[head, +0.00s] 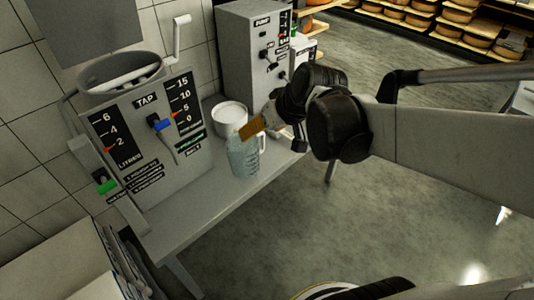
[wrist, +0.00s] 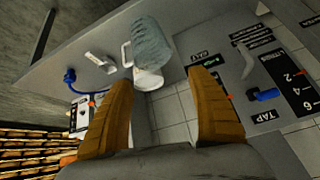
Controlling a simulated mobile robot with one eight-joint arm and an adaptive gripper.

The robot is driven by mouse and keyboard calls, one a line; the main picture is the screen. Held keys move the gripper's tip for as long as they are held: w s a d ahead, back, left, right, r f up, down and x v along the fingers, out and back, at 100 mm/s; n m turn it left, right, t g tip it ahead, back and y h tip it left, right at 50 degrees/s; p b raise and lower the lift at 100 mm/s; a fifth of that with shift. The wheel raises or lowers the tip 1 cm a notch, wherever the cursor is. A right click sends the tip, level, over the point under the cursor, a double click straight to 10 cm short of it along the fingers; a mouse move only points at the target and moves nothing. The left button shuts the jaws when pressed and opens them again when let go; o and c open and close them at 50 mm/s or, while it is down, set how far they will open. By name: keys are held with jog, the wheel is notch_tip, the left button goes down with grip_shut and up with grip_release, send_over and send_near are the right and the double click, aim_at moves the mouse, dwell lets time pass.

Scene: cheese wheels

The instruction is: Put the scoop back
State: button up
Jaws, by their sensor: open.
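My gripper (head: 250,129) is over the bench, just above and beside a clear bluish jug (head: 243,158) with a handle. In the wrist view its two orange-brown fingers are spread wide (wrist: 158,76), with nothing held between them. The jug (wrist: 152,45) stands upright ahead of the fingertips. A white round pot (head: 230,117) is behind the jug and shows partly between the fingers in the wrist view (wrist: 149,82). A small pale item (wrist: 100,62) lies on the bench past the left finger. I cannot tell for sure which thing is the scoop.
A grey tap machine (head: 150,140) with a blue lever stands on the left of the bench (head: 200,205). Another grey machine (head: 245,50) stands at the back. Shelves of cheese wheels (head: 455,14) line the far side. The floor right of the bench is largely clear.

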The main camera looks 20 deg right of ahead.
jog(key=s+a+m+h, duration=0.1)
jog(key=s+a+h, duration=0.1)
jog(key=s, duration=1.1)
jog(key=shift+a+r, duration=0.2)
jog(key=shift+a, duration=0.05)
